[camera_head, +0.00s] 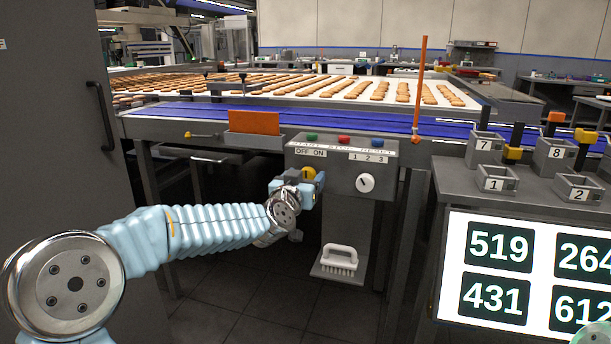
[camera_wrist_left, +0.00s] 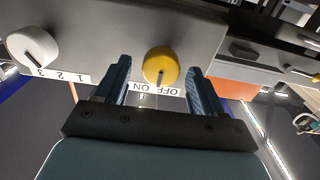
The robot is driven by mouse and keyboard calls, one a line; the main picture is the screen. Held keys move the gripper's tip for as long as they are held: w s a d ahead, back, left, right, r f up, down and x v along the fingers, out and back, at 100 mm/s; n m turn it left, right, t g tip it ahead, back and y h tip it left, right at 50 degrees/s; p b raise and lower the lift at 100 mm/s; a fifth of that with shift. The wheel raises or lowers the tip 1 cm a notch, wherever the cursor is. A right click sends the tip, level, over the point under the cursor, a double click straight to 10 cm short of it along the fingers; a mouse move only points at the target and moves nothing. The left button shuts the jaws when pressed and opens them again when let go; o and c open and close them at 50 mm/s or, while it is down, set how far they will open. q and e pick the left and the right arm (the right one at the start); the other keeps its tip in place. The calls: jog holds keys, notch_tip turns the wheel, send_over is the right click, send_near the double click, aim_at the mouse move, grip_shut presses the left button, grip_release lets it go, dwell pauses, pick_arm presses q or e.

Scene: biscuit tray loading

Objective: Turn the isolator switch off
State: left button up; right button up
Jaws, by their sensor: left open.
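The isolator switch is a yellow round knob (camera_head: 309,173) on the grey control panel (camera_head: 337,184), under the OFF ON label (camera_head: 310,152). My left gripper (camera_head: 306,186) is at the panel front and partly covers the knob. In the left wrist view, which is upside down, the yellow knob (camera_wrist_left: 161,64) shows between the two blue fingers of my open left gripper (camera_wrist_left: 160,72). Its dark mark points toward the label, near the middle; I cannot tell which word it points at. Contact with the fingers is not clear. My right gripper is not in view.
A white 1 2 3 dial (camera_head: 365,183) sits right of the switch, with green, red and blue buttons above. A brush (camera_head: 339,259) lies on a low shelf. The blue conveyor (camera_head: 210,112) and biscuits are behind. A grey cabinet (camera_head: 50,130) stands left.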

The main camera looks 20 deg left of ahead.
pick_arm(q)
jog(key=shift+w, duration=0.4)
jog(key=c, duration=1)
jog(key=shift+c, duration=0.2)
